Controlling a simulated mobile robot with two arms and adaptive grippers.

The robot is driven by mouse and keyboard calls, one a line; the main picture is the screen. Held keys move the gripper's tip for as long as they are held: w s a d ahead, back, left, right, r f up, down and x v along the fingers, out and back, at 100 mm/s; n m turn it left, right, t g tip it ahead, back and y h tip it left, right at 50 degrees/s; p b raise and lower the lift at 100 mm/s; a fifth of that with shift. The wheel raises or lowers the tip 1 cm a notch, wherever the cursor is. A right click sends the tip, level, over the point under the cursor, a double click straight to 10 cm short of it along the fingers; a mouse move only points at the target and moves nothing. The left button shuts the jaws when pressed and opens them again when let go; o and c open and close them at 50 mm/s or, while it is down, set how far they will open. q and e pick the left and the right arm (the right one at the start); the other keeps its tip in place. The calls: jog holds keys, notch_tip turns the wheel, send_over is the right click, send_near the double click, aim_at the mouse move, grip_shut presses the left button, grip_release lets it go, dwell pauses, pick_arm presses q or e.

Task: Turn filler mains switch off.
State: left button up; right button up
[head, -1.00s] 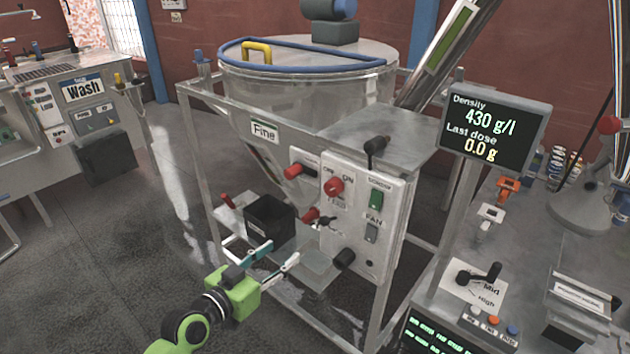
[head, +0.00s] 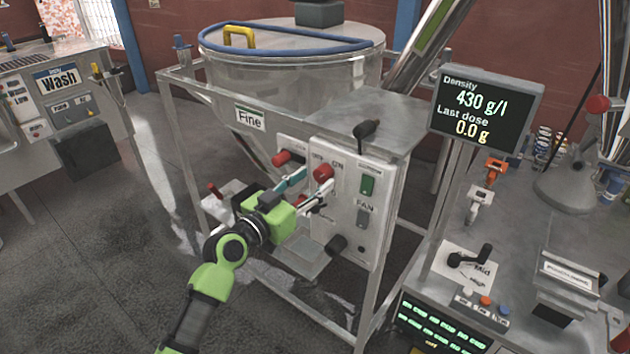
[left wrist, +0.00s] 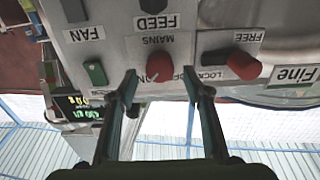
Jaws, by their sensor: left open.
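The mains switch is a round red knob (head: 323,172) with OFF and ON labels, on the light control panel (head: 348,215) of the filler. It also shows in the left wrist view, upside down, as a red knob (left wrist: 158,68) beside the word MAINS. My left gripper (head: 317,178) is open in front of the panel, its fingertips near the knob. In the left wrist view the knob appears between the two open fingers (left wrist: 160,82). I cannot tell whether they touch it. My right gripper is not in view.
Another red knob (left wrist: 243,64), marked FREE and LOCKED, sits beside the mains knob. A green switch (head: 367,185) and a grey FAN switch (head: 363,217) are to the right. A black knob (head: 336,245) sits lower on the panel. The display (head: 485,106) stands at right.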

pick_arm(q)
jog(key=shift+x, duration=0.8)
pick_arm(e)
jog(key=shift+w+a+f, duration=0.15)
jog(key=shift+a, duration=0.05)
pick_arm(q)
jog(key=c, duration=1.1)
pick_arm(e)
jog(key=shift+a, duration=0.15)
